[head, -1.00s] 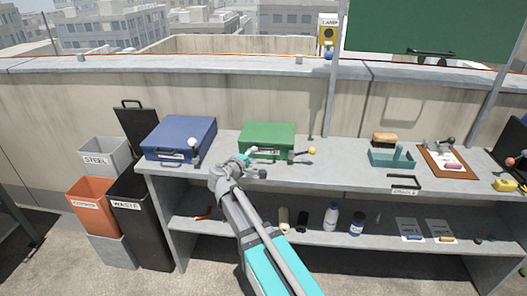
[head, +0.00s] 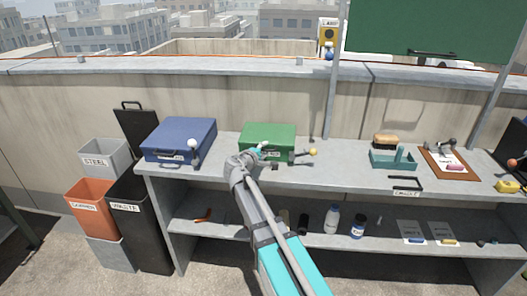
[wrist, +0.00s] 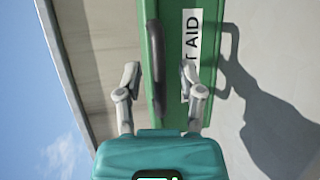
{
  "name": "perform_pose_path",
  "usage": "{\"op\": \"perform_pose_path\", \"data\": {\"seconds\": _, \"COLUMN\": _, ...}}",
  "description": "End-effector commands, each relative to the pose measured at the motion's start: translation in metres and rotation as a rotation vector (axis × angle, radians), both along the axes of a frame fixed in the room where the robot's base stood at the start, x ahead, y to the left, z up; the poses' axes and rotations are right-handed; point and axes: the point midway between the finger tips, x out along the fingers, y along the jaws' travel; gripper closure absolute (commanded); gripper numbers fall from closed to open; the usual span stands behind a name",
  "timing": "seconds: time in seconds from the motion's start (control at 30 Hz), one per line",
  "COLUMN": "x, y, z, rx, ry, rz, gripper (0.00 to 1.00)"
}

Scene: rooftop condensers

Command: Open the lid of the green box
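The green box (head: 267,133) stands on the bench with its lid shut. In the wrist view its green front (wrist: 208,90) carries a white label (wrist: 190,50) ending in "T AID". A dark handle (wrist: 154,65) runs along that front. My gripper (wrist: 160,78) is open, with one finger on each side of the handle's line. I cannot tell whether either finger touches it. In the head view my gripper (head: 262,150) is at the front of the green box and hides part of that front.
A blue case (head: 180,139) stands to the left, with a white-knobbed lever (head: 193,144) before it. A yellow-knobbed lever (head: 312,152) is at the green box's right. A teal holder (head: 393,160) and a clipboard (head: 450,163) lie further right.

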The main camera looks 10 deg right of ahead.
Motion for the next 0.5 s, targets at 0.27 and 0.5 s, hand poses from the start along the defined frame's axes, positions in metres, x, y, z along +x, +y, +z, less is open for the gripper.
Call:
{"op": "perform_pose_path", "data": {"seconds": 0.27, "x": -0.0001, "y": -0.0002, "z": 0.0, "rx": 0.0, "ry": 0.0, "rz": 0.0, "gripper": 1.0}}
{"op": "perform_pose_path", "data": {"seconds": 0.5, "x": -0.0001, "y": -0.0003, "z": 0.0, "rx": 0.0, "ry": 0.0, "rz": -0.001, "gripper": 1.0}}
